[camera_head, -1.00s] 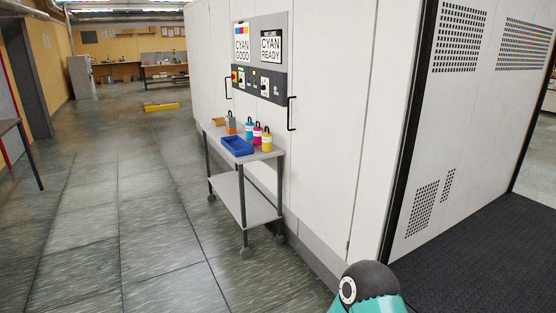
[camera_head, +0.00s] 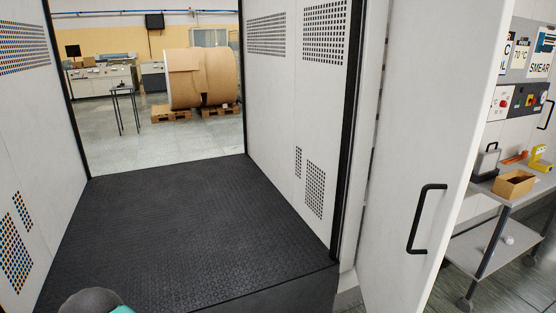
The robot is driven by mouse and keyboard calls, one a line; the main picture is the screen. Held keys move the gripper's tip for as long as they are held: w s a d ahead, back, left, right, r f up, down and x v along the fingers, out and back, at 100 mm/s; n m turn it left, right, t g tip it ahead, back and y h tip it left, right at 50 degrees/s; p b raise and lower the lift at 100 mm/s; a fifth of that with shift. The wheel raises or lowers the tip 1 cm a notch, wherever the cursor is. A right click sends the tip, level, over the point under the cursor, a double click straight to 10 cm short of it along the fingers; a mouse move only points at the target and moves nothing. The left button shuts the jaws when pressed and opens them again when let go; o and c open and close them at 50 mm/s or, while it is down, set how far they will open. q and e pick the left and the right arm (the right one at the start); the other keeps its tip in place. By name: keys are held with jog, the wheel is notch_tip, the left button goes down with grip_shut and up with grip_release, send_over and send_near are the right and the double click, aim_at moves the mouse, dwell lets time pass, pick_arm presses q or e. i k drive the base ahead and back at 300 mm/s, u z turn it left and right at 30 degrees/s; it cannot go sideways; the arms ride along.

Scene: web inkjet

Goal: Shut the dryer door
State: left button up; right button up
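The dryer door (camera_head: 415,120) is a tall white panel at the right, standing swung out from the white cabinet. Its hinge-side edge is at the left, and its free edge is at the right. A black bar handle (camera_head: 427,218) sits near the free edge, on the face towards me. The door hides part of the cabinet front behind it. Neither of my grippers is in view. Only a rounded dark and teal part of my arm shows at the bottom left.
A black textured platform (camera_head: 190,225) runs between two vented white walls. Large brown rolls (camera_head: 203,78) on pallets stand far back.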

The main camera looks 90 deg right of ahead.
aim_at(444, 58)
jog(key=z, duration=0.05)
jog(key=i, duration=0.25)
jog(key=z, duration=2.4)
jog(key=i, duration=0.15)
jog(key=z, duration=1.15)
jog(key=k, duration=0.6)
jog(key=z, duration=0.35)
jog(key=i, duration=1.65)
jog(key=z, duration=0.3)
